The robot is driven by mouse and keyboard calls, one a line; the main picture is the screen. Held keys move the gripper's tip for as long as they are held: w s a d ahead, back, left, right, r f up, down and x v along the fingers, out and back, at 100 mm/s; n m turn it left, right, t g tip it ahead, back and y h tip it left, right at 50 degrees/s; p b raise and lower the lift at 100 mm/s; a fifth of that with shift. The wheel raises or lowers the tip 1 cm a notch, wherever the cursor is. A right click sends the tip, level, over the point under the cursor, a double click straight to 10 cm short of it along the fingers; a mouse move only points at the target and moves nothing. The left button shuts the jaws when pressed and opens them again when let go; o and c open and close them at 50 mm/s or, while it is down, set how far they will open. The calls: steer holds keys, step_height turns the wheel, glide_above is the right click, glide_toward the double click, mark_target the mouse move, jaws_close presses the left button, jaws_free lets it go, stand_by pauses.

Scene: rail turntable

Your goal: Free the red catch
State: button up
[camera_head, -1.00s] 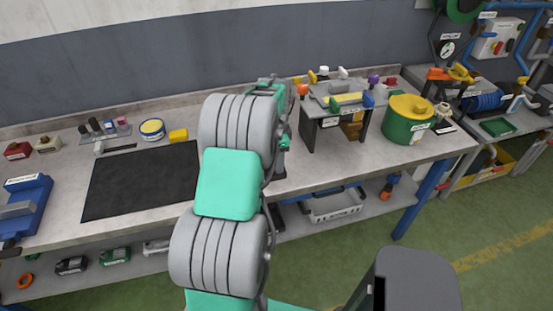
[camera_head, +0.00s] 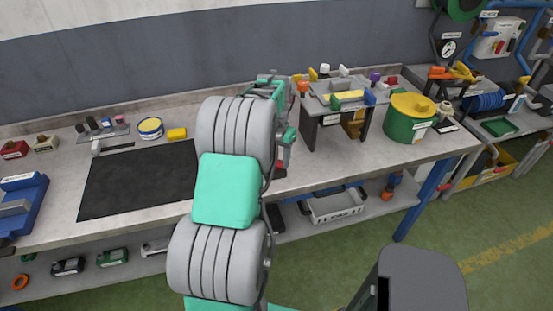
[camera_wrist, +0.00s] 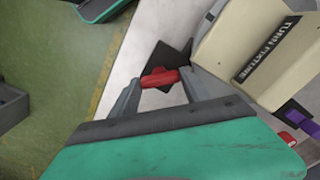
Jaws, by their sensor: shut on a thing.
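In the wrist view a small red catch (camera_wrist: 160,78) lies between the two fingertips of my gripper (camera_wrist: 159,80). The fingers touch it at both ends and are shut on it. A dark flat patch (camera_wrist: 173,58) shows just behind it. A beige block lettered TURN FIXTURE (camera_wrist: 265,45) stands close to the right finger. In the head view my arm hides the gripper and most of the area around the catch.
In the head view a fixture stand (camera_head: 310,135) with coloured knobs is on the bench right of my arm. A green pot with a yellow lid (camera_head: 408,122) stands further right.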

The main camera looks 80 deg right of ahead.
mark_target(277, 159)
steer(key=n, duration=0.4)
steer(key=shift+d+n+b, duration=0.1)
steer(key=shift+n+b, duration=0.2)
steer(key=shift+b, duration=0.05)
steer(key=n, duration=0.4)
steer(key=shift+r+n, duration=0.1)
steer(key=shift+n, duration=0.2)
steer(key=o, duration=1.4)
step_height(277, 159, up, 8)
steer(key=shift+f+b, duration=0.15)
steer(key=shift+b, duration=0.7)
